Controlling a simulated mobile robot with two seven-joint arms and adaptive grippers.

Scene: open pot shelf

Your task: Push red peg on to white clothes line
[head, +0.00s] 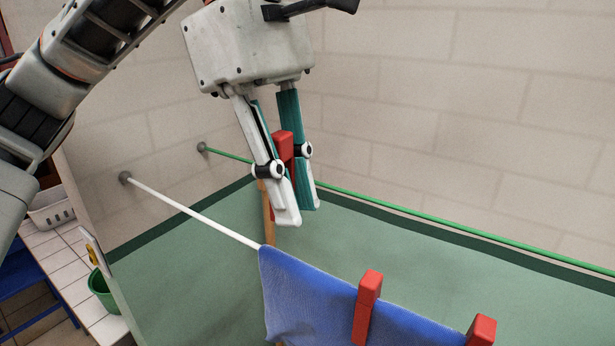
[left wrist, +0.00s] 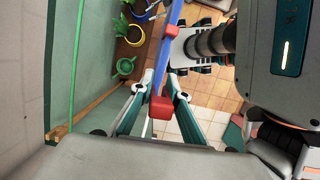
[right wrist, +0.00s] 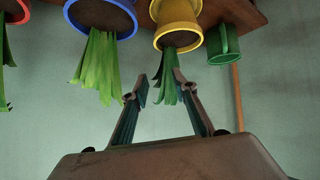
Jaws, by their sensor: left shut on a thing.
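My left gripper (head: 297,208) is shut on a red peg (head: 284,146), with its fingers pointing down. The peg also shows between the fingertips in the left wrist view (left wrist: 160,107). In the head view they appear just above the left end of the blue cloth (head: 310,292), which hangs on the white clothes line (head: 195,213). I cannot tell whether the held peg touches the line. Two other red pegs, one nearer (head: 367,306) and one farther right (head: 482,331), sit on the cloth. My right gripper (right wrist: 159,88) is open and empty in the right wrist view.
A green line (head: 430,217) runs behind, along the brick wall. A wooden post (head: 267,222) stands behind the held peg. A green pot (head: 103,290) is at lower left. Potted plants, including a yellow pot (right wrist: 178,22), are near my right gripper.

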